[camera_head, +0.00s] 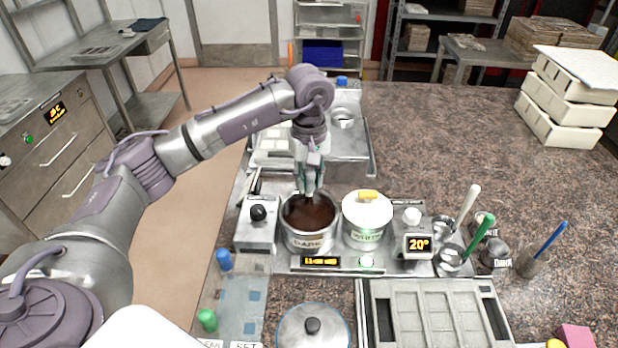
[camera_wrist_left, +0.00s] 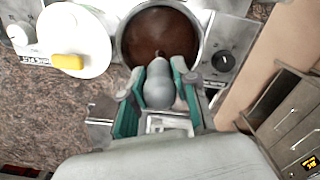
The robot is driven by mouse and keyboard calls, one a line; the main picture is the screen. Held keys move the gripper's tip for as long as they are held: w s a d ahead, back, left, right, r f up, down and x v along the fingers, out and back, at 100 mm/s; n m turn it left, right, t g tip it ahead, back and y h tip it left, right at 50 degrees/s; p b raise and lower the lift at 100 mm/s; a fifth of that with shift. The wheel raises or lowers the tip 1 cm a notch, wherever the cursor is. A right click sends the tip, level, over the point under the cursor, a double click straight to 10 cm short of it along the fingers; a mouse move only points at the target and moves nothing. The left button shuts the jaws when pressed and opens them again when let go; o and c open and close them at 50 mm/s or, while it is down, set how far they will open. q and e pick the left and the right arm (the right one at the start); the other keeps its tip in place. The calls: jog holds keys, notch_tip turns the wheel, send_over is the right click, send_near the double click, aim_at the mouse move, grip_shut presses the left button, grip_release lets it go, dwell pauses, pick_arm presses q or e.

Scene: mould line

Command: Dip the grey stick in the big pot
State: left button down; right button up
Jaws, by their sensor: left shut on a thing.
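My left gripper (camera_head: 310,190) points down over the back part of the pot. Its green-padded fingers in the left wrist view (camera_wrist_left: 158,92) are shut on the grey stick (camera_wrist_left: 159,85), whose rounded grey end shows between them. The stick's far end shows over the brown liquid; I cannot tell whether it touches it. My right gripper is not in view.
A white-lidded pot (camera_head: 366,232) with a yellow knob stands right beside the big pot. A control box with a black knob (camera_head: 258,212) is on its left. A round lid (camera_head: 313,330) and a grey mould tray (camera_head: 430,315) lie in front. Coloured-handled tools stand at right.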

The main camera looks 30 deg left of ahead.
aim_at(308, 169)
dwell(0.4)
pick_arm(q)
jog(key=shift+r+p, duration=0.95)
jog(key=shift+r, duration=1.1)
jog(key=shift+s+f, duration=0.1)
